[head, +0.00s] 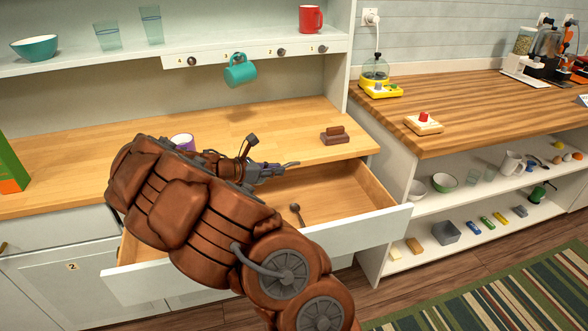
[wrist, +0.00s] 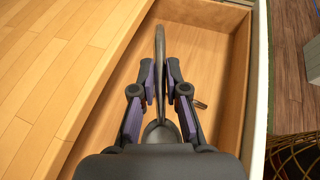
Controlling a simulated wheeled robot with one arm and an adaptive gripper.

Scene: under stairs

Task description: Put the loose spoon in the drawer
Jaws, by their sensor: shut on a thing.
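My gripper (wrist: 160,85) is shut on a dark metal spoon (wrist: 160,45). The spoon lies lengthwise between the fingers, its thin end pointing away and its wider end near the palm. The wooden drawer (head: 365,190) is open, with a white front; its inside and right wall (wrist: 235,80) show below the gripper in the wrist view. In the head view my gripper (head: 285,166) is over the back part of the drawer. Another dark spoon (head: 297,213) lies in the drawer. A small metal end (wrist: 201,104) shows beside the right finger. My arm hides the drawer's left part.
The wooden counter (head: 75,155) is behind and left of the drawer. It bears a purple-rimmed cup (head: 182,141) and a brown block-like object (head: 335,136). A teal mug (head: 240,70) hangs above. White shelves (head: 440,200) stand at the right.

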